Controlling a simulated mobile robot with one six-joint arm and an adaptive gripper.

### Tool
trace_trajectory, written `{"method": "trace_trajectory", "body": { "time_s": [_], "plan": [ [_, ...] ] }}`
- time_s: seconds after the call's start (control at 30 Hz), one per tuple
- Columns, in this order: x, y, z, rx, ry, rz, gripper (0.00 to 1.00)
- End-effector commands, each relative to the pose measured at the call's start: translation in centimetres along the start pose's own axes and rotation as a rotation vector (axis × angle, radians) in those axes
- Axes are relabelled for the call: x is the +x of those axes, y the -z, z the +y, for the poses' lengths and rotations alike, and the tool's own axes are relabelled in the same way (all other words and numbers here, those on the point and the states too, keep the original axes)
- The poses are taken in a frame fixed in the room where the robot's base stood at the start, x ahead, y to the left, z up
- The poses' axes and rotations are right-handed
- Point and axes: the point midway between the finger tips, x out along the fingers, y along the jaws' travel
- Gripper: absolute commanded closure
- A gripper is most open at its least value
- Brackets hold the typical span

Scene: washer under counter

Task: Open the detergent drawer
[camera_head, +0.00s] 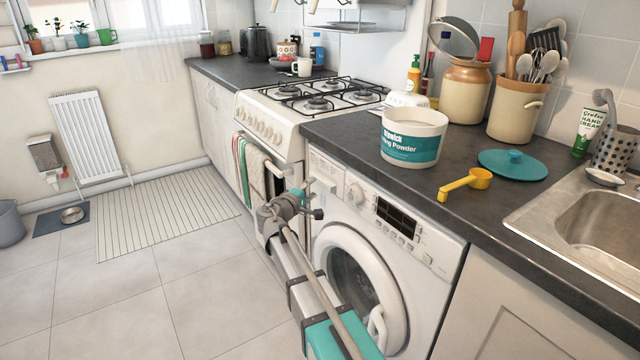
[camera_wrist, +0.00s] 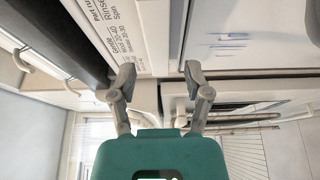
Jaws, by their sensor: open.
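The white washing machine (camera_head: 425,262) stands under the dark counter with its round door shut. Its detergent drawer (camera_head: 325,168) is at the upper left of the front panel, left of the dial, and looks flush; my gripper partly covers its lower area. In the wrist view the drawer's printed face (camera_wrist: 118,30) lies just beyond the fingers. My gripper (camera_head: 312,198) is in front of the drawer's lower left. In the wrist view my gripper (camera_wrist: 159,78) has its two fingers spread apart with nothing between them. Whether a fingertip touches the panel, I cannot tell.
The cooker (camera_head: 270,120) with hanging towels (camera_head: 258,172) stands left of the washer, close to my gripper. On the counter are a washing powder tub (camera_head: 413,150), a yellow scoop (camera_head: 467,183) and a teal lid (camera_head: 512,164).

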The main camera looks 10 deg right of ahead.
Motion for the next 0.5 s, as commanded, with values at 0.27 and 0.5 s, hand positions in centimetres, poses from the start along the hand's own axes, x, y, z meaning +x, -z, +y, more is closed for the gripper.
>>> {"method": "trace_trajectory", "body": {
  "time_s": [0.27,0.5],
  "plan": [
    [3.5,0.1,0.0,0.000,0.000,-0.001,0.37],
    [4.6,0.0,0.0,0.000,0.000,0.000,0.37]
  ]
}}
